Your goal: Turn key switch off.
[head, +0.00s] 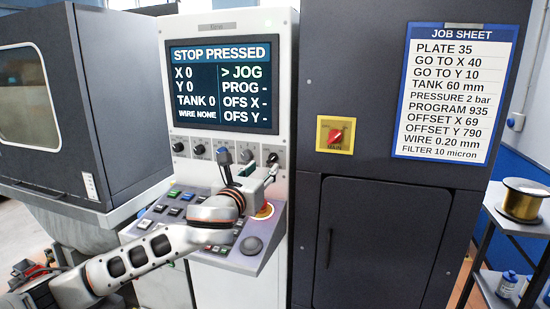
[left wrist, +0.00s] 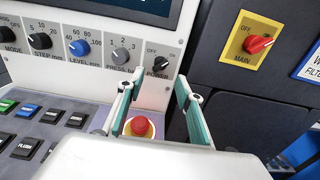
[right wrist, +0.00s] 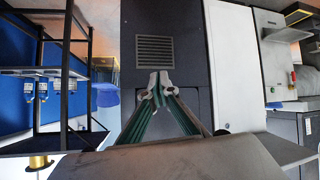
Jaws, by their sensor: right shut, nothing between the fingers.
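The power key switch (left wrist: 160,64), marked OFF and ON, is at the right end of the knob row on the white panel. In the head view it shows small (head: 272,158), close to the left gripper's fingers. Which way its key points is too small to tell. My left gripper (left wrist: 160,82) is open, with its teal fingers apart on either side just below the key switch. In the head view the left gripper (head: 262,174) reaches in front of the control panel. My right gripper (right wrist: 155,80) is shut and empty, facing a dark cabinet; the head view does not show it.
A red stop button (left wrist: 139,127) on yellow lies below the left fingers. Several knobs, such as the pressure knob (left wrist: 120,56), line up to the left. A red main switch (left wrist: 258,44) is on the dark cabinet. The screen (head: 222,87) reads STOP PRESSED. A shelf with a spool (head: 522,202) stands right.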

